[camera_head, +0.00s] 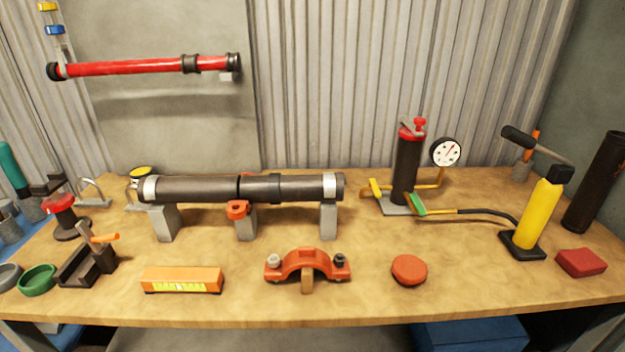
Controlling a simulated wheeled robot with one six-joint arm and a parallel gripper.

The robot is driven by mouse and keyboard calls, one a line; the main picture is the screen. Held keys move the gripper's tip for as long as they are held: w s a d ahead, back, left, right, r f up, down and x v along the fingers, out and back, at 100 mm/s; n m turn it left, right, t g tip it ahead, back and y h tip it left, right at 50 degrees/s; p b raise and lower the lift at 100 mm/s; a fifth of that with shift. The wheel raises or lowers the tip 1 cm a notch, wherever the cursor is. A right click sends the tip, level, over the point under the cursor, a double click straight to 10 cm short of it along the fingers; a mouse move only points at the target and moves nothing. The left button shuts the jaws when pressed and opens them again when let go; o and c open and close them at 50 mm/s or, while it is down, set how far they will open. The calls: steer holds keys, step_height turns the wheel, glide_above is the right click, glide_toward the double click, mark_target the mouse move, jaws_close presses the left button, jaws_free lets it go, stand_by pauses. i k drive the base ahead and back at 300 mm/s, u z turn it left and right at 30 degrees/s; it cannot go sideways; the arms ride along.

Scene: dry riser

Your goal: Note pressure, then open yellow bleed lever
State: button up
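A round white pressure gauge (446,152) with a dark rim stands on a yellow pipe at the back right of the bench. Its dial has red on it, but the reading is too small to make out. Left of it stands a dark upright cylinder (406,172) with a red top, on a grey base. A short yellow lever-like piece (372,188) sticks out at the left of the cylinder's foot; I cannot tell its exact setting. A green handle (417,204) sits at the front right of the foot. My gripper is not in view.
A dark hose (487,214) runs right to a yellow hand pump (540,215). A dark pipe (210,190) rests on grey supports at left centre. An orange level (182,280), red clamp (307,267) and red disc (409,270) lie along the front of the wooden bench (370,300).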

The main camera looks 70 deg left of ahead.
mark_target(372, 184)
steer(key=u, duration=1.95)
